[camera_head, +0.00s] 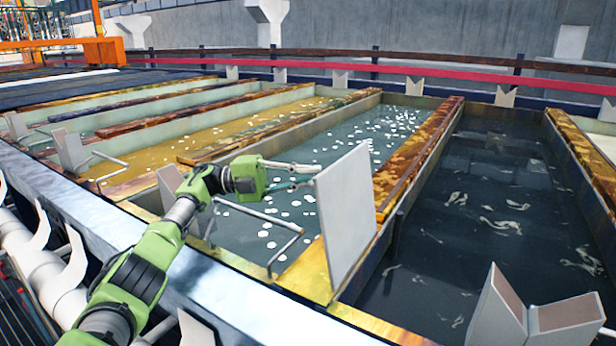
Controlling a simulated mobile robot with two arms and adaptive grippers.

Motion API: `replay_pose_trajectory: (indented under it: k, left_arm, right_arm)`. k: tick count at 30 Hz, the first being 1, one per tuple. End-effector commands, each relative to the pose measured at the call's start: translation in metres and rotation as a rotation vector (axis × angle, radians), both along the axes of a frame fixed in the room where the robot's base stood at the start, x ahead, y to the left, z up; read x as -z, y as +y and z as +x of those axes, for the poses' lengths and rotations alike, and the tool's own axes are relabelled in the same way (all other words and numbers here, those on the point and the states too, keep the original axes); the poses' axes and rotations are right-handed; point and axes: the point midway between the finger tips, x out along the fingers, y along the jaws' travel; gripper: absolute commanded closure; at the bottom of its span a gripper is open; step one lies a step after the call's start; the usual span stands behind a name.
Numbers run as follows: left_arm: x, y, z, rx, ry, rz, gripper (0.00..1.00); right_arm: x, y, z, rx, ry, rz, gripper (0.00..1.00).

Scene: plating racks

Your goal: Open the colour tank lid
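Several open tanks stand in a row. One holds yellow-brown liquid (165,155), one grey-green liquid with white bits (235,228), and one dark liquid (480,190). I cannot tell which is the colour tank, and no lid is clearly identifiable. A pale flat panel (345,215) stands upright at the right front of the tank with white bits. My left gripper (312,176) is over that tank, its two fingers pointing right, with their tips at the panel's left edge. The tips are partly hidden, so I cannot tell whether they grip it. My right gripper is not in view.
A bent metal rod (268,216) lies below my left gripper, and a similar rod (110,165) is at the yellow tank. Pale angled plates (500,312) stand at the front right. A red rail (420,70) runs along the back. White pipes (45,265) lie front left.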

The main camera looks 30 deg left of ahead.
Motion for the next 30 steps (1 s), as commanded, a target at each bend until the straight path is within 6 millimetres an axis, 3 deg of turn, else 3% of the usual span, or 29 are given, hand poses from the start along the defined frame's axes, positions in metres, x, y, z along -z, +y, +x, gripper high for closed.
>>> replay_pose_trajectory:
  k: [1, 4, 6, 7, 23, 30]
  left_arm:
    - [0.014, -0.005, -0.002, 0.016, 0.021, 0.020, 1.00]
    - [0.015, -0.006, -0.002, 0.017, 0.021, 0.019, 1.00]
    - [0.015, -0.006, -0.001, 0.016, 0.022, 0.019, 0.75]
    - [0.015, -0.006, -0.001, 0.016, 0.021, 0.020, 0.74]
    - [0.007, -0.003, -0.001, 0.008, 0.011, 0.012, 0.74]
    - [-0.023, -0.003, -0.001, 0.009, 0.005, 0.014, 0.74]
  right_arm:
    - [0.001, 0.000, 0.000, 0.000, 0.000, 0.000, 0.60]
    - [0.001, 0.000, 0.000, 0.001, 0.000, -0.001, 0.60]
    - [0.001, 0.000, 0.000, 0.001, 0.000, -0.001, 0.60]
    - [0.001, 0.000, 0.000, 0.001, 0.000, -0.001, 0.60]
    - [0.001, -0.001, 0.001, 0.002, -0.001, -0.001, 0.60]
    - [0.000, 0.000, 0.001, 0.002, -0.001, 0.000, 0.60]
